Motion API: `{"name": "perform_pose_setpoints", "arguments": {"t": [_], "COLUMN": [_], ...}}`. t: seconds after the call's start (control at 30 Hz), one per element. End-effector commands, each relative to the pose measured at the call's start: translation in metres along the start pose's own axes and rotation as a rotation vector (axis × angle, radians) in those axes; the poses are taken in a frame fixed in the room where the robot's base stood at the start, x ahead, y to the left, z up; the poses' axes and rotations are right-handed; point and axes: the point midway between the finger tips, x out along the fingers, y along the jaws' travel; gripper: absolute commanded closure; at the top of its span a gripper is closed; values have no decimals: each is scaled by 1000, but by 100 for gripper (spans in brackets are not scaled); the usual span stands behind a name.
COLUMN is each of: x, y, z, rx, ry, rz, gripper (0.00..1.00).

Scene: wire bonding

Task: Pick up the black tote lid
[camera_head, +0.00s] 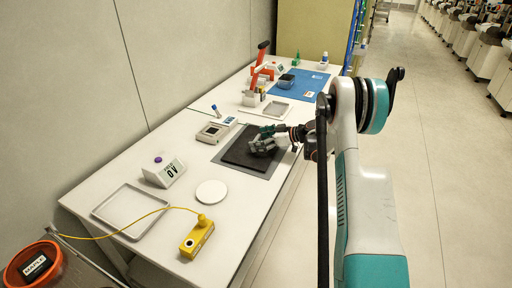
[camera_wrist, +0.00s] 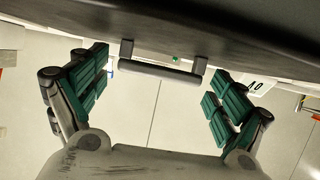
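The black tote lid (camera_head: 237,157) lies flat on a dark grey mat (camera_head: 265,176) on the white table in the head view. In the wrist view the lid (camera_wrist: 240,35) fills the top as a dark surface, with a grey bar handle (camera_wrist: 161,72) standing out from it. My gripper (camera_head: 262,144) is over the right part of the lid and hides its handle in the head view. In the wrist view my gripper (camera_wrist: 163,85) is open, its green-padded fingers either side of the handle's ends. Gaps show on both sides; it holds nothing.
A grey device (camera_head: 213,133) stands close to the lid's left. A white display box (camera_head: 164,171), white disc (camera_head: 211,192), empty tray (camera_head: 131,210) and yellow box (camera_head: 197,238) are nearer. Behind are a small tray (camera_head: 277,110) and blue mat (camera_head: 300,84).

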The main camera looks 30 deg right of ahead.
Motion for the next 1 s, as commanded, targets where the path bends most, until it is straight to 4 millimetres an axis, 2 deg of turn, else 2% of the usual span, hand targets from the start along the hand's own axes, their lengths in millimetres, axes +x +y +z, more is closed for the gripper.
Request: {"name": "perform_pose_setpoints", "arguments": {"t": [0.03, 0.13, 0.47, 0.63, 0.77, 0.87, 1.0], "x": [0, 0, 0, -4, -10, -18, -33], "y": [0, 0, 0, 0, 0, 0, 0], "z": [0, 0, -1, -9, -24, -43, -78], "rx": [0, 0, 0, 0, 0, 0, 0], "ry": [0, 0, 0, 0, 0, 0, 1], "rz": [0, 0, 0, 0, 0, 0, 0], "gripper": [33, 54, 54, 55, 55, 55, 55]}}
